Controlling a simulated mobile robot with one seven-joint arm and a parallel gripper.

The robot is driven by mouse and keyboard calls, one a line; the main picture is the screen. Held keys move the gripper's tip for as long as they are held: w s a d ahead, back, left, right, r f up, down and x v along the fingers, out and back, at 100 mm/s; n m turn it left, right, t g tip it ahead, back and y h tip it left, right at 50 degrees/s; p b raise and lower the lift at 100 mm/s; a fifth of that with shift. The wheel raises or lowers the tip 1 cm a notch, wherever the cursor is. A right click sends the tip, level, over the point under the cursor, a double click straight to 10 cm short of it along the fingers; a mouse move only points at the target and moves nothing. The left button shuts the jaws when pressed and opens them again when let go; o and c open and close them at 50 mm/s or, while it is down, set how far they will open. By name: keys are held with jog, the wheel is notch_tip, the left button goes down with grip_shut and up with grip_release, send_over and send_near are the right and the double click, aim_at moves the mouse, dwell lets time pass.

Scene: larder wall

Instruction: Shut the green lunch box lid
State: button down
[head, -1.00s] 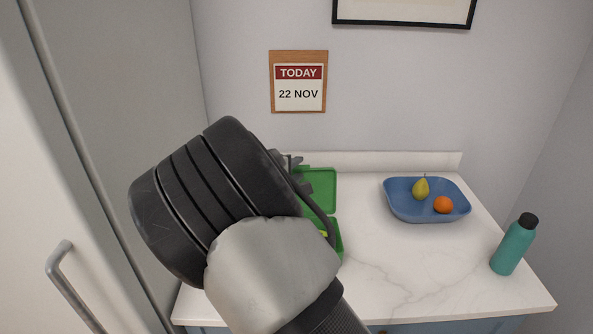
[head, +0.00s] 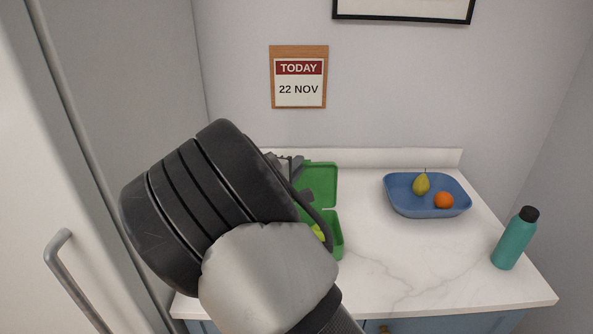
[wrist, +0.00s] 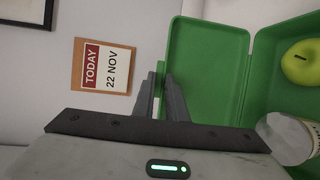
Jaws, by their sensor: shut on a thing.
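The green lunch box (head: 337,244) stands on the counter, partly hidden behind my arm. Its green lid (head: 322,183) is open and raised at the back; it also shows in the wrist view (wrist: 208,68). My gripper (wrist: 160,84) is shut on the lid's edge, with one finger on each side of it. In the head view the gripper (head: 288,163) is at the lid's left, mostly hidden by my wrist. A yellow-green apple (wrist: 302,63) and a pale cylindrical container (wrist: 287,138) are in the box.
A blue tray (head: 400,207) with a pear (head: 421,184) and an orange (head: 444,200) stands to the right. A teal bottle (head: 514,243) stands near the counter's right edge. A tall grey cabinet (head: 130,90) is at left. The counter between box and tray is clear.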

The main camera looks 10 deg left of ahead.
jog(key=s+d+f+m+t+h+b, duration=0.1)
jog(key=s+d+f+t+b, duration=0.1)
jog(key=s+b, duration=0.4)
jog(key=s+d+f+m+t+b, duration=0.1)
jog(key=s+f+m+t+b, duration=0.1)
jog(key=s+f+t+b, duration=0.2)
jog(key=shift+s+d+m+t+h+b, duration=0.3)
jog(key=shift+s+d+t+h+b, duration=0.15)
jog(key=shift+s+b, duration=0.6)
jog(key=c, duration=1.8)
grip_release()
jog(key=shift+c, duration=0.2)
